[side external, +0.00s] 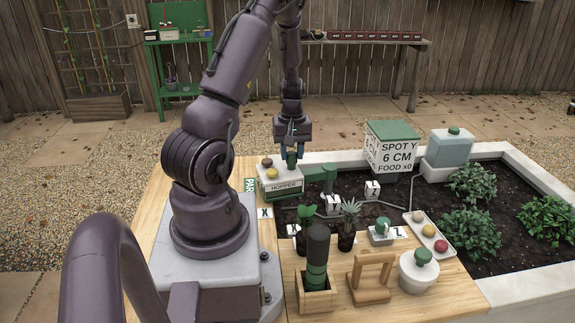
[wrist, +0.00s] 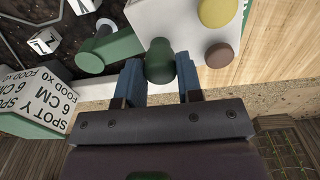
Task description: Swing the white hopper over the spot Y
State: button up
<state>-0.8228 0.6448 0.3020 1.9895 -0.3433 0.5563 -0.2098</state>
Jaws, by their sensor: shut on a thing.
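The white hopper (side external: 281,183), a box with a green HOPPER label, stands near the bed's left edge. A green arm (side external: 318,172) runs right from it. Its green knob (wrist: 160,62) is between the blue fingers of my gripper (wrist: 160,82). In the side view my gripper (side external: 292,148) is above the hopper, shut on that knob. A white sign box (side external: 395,153) with a green top reads SPOT Y, 6 CM, FOOD X0. White letter cubes stand in the soil; one reads Z (side external: 372,190), another (side external: 333,205) may read Y. The hopper is left of both cubes.
Right of the sign is a blue-green tank (side external: 449,148). In front are potted plants (side external: 348,222), a tray of balls (side external: 427,234), a white pot (side external: 419,271), a wooden stand (side external: 371,278) and a dark tool in a wooden holder (side external: 317,299). Leafy plants (side external: 470,226) fill the bed's right.

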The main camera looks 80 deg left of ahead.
jog(key=shift+w+d, duration=0.25)
jog(key=shift+d, duration=0.45)
jog(key=shift+w+d, duration=0.45)
jog(key=shift+d, duration=0.35)
jog(key=shift+o, duration=0.4)
jog(key=shift+w+d, duration=0.45)
jog(key=shift+d, duration=0.3)
jog(key=shift+w, duration=0.1)
